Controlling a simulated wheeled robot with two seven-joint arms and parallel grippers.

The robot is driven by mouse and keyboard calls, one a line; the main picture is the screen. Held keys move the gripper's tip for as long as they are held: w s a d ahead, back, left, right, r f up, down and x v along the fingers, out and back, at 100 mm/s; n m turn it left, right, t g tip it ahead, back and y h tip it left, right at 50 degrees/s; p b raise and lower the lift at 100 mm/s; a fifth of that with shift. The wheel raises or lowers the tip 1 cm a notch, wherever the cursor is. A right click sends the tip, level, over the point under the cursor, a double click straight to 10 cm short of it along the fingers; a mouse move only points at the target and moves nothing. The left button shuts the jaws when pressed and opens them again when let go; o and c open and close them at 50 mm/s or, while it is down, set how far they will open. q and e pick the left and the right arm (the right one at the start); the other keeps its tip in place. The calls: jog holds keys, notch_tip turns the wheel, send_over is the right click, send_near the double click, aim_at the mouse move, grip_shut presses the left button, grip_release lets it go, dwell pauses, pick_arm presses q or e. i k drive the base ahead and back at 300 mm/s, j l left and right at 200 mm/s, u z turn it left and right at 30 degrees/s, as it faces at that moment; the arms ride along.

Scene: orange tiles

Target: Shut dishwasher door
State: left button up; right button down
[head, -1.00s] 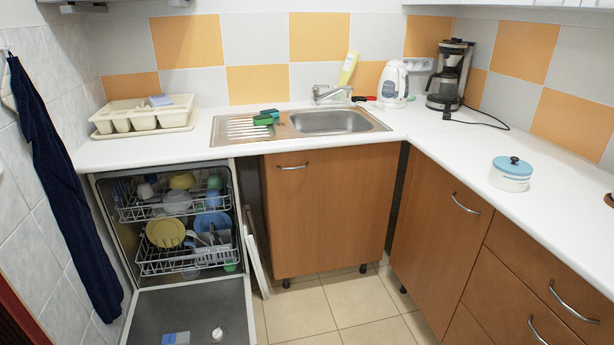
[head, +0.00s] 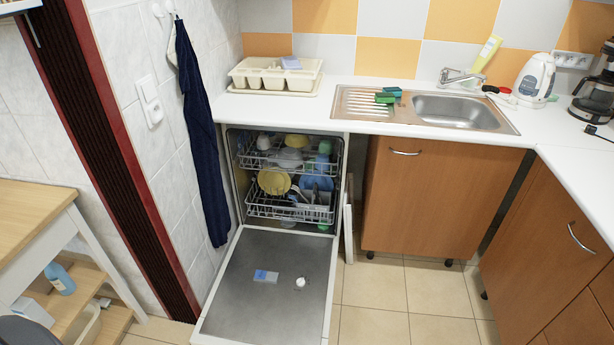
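The dishwasher (head: 232,190) stands under the counter, left of the sink cabinet. Its door (head: 250,308) is folded fully down and lies open toward me, its inner side facing up. A blue and white packet and a small white cap sit on the door's inner face. The upper rack (head: 270,161) and lower rack (head: 262,208) are inside the tub and hold dishes, including a yellow plate. Neither of my grippers shows in the head view.
A wooden table with shelves (head: 40,200) stands at the left front. A dark blue cloth (head: 200,130) hangs on the wall left of the dishwasher. The sink cabinet (head: 435,200) is to the right. Tiled floor (head: 385,300) is free right of the door.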

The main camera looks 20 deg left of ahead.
aim_at(240, 308)
jog(key=u, duration=1.05)
